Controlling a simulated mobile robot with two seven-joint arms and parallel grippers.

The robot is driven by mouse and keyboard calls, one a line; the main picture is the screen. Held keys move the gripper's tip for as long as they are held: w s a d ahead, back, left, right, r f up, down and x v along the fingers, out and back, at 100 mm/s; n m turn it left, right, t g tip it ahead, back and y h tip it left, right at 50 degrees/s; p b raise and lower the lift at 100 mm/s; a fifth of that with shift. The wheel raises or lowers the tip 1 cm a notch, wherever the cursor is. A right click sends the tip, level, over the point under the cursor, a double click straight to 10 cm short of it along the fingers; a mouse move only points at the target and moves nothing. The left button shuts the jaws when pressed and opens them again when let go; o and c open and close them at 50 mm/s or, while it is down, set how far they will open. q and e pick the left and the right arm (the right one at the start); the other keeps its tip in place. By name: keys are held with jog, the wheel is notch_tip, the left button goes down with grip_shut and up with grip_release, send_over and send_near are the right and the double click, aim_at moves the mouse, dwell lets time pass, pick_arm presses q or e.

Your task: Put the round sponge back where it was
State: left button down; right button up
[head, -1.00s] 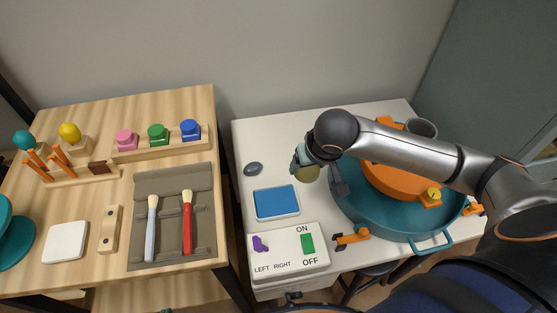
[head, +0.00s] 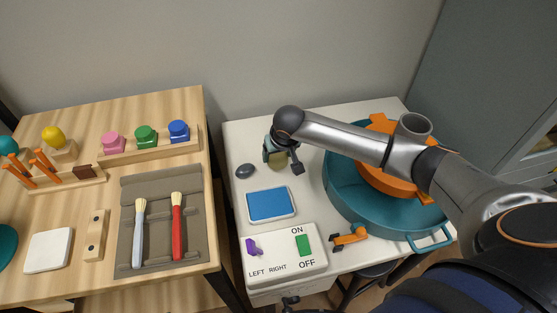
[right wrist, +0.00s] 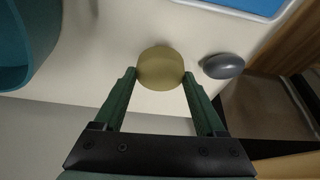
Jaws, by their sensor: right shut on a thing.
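The round sponge (head: 278,169) is a small yellow-olive disc over the left back part of the white table (head: 318,192). My right gripper (head: 276,157) is shut on it from above. In the right wrist view the sponge (right wrist: 160,68) sits between the two green fingertips (right wrist: 160,76). I cannot tell whether the sponge touches the tabletop or hangs just above it. My left gripper is not in view.
A dark grey oval stone (head: 245,171) lies just left of the sponge. A blue pad in a white tray (head: 270,204) lies in front, then a switch panel (head: 285,254). The teal basin (head: 345,205) with an orange wheel (head: 385,181) stands right. A wooden table (head: 70,199) holds brushes and stoppers.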

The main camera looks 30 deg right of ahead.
notch_tip(320, 180, down, 2)
jog(key=shift+f, duration=0.15)
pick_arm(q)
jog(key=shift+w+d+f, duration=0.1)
pick_arm(e)
jog(key=o, duration=1.2)
jog(key=shift+f, duration=0.1)
jog(key=shift+c, duration=0.2)
jog(key=shift+s+r, duration=0.1)
jog(key=shift+r, duration=0.3)
pick_arm(q)
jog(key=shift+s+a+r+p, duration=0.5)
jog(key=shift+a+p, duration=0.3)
jog(key=shift+p, duration=0.35)
pick_arm(e)
jog(key=v, duration=1.1)
jog(key=shift+r, duration=0.25)
